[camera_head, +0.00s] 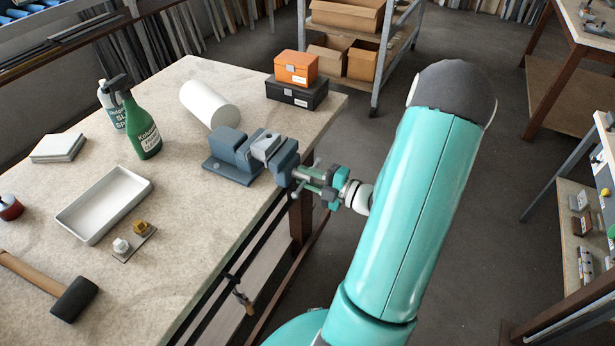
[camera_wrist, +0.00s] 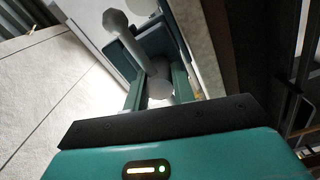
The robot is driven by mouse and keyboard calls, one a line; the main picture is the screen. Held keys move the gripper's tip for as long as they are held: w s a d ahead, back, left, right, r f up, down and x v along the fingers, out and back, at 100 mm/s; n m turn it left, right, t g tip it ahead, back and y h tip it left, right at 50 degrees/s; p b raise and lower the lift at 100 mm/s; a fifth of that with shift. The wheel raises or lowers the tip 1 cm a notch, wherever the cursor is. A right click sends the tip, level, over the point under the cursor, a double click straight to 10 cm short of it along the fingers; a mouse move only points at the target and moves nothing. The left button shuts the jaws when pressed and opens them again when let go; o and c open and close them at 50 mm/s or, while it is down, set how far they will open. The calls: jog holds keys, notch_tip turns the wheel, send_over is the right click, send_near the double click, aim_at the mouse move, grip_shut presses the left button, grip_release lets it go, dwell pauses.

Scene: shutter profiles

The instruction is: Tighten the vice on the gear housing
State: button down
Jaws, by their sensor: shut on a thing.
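The blue-grey vice (camera_head: 228,165) is at the right edge of the bench. A light grey metal piece, apparently the gear housing (camera_head: 266,146), sits between its jaws; whether a gap remains cannot be told. My gripper (camera_head: 312,182) is at the vice's outer end, beyond the bench edge. It is shut on the vice handle, a grey bar with a knobbed end (camera_wrist: 115,21). In the wrist view the bar runs diagonally between the two green fingers of my gripper (camera_wrist: 157,80). The gear housing is not clearly seen there.
A white cylinder (camera_head: 209,104) and an orange box (camera_head: 295,68) on a black case (camera_head: 297,93) stand behind the vice.

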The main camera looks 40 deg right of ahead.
jog(key=shift+s+d, duration=0.1)
jog(key=shift+s, duration=0.05)
dwell(0.4)
jog(key=c, duration=1.2)
grip_release()
jog(key=shift+s, duration=0.1)
jog(key=shift+o, duration=0.2)
jog(key=shift+w, duration=0.2)
jog(key=v, duration=1.3)
jog(key=shift+s, duration=0.45)
jog(key=shift+c, duration=0.2)
